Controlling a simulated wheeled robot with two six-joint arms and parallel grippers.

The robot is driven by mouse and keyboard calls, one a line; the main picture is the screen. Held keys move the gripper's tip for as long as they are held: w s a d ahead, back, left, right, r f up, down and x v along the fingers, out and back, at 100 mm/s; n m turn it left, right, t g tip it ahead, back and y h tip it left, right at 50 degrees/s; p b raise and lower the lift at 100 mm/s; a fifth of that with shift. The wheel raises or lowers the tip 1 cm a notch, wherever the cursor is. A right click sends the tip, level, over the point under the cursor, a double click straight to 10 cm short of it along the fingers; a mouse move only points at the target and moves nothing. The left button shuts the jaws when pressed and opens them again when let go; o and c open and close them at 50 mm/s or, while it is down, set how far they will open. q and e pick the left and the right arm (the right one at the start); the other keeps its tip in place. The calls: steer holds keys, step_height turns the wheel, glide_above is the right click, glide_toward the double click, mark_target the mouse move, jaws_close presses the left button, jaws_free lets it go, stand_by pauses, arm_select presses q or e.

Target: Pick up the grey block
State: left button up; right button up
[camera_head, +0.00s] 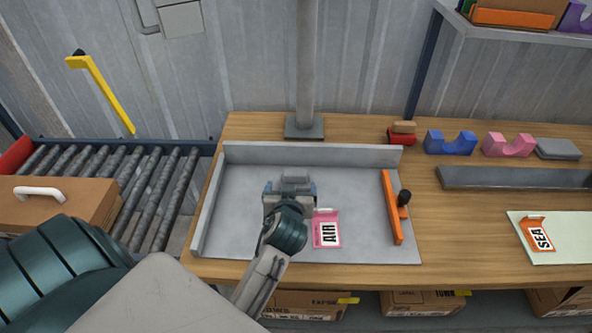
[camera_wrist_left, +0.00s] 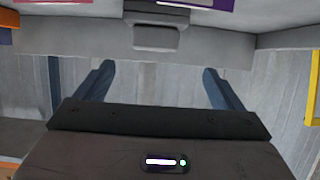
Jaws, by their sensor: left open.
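My left gripper (camera_head: 291,189) reaches over the grey metal tray (camera_head: 360,220) on the bench, its blue fingers apart. A small grey block (camera_head: 295,181) shows at the fingers in the head view, partly hidden by the gripper. In the left wrist view, a grey block-like piece (camera_wrist_left: 155,34) lies ahead of the open fingers (camera_wrist_left: 157,82), in line with the gap between them. No contact can be made out. A flat grey piece (camera_head: 558,149) also lies at the right back of the bench. My right gripper is out of view.
A pink AIR tag (camera_head: 327,231) lies right of my gripper. An orange bar with a black knob (camera_head: 392,207) edges the tray's right side. A low wall (camera_head: 315,154) runs along its back. A post (camera_head: 305,125) stands behind; a roller conveyor (camera_head: 160,190) is left.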

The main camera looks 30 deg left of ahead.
mark_target(295, 177)
arm_select(q)
steer(key=p+x, duration=0.1)
steer(key=x, duration=0.3)
steer(key=shift+w+a, duration=0.2)
steer(key=shift+w, duration=0.15)
steer(key=shift+w+a+f, duration=0.1)
steer(key=shift+w, duration=0.25)
steer(key=p+x, duration=0.1)
steer(key=x, duration=0.3)
steer(key=shift+w+d+f+p, duration=0.1)
steer(key=shift+d+f+p, duration=0.1)
steer(key=shift+d+p, duration=0.2)
steer(key=shift+w+a+f, duration=0.2)
steer(key=shift+a, duration=0.05)
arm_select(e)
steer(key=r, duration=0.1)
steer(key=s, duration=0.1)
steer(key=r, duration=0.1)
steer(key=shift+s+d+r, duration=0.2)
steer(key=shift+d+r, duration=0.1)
arm_select(q)
steer(key=shift+c, duration=0.4)
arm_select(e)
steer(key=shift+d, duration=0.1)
arm_select(q)
steer(key=c, duration=1)
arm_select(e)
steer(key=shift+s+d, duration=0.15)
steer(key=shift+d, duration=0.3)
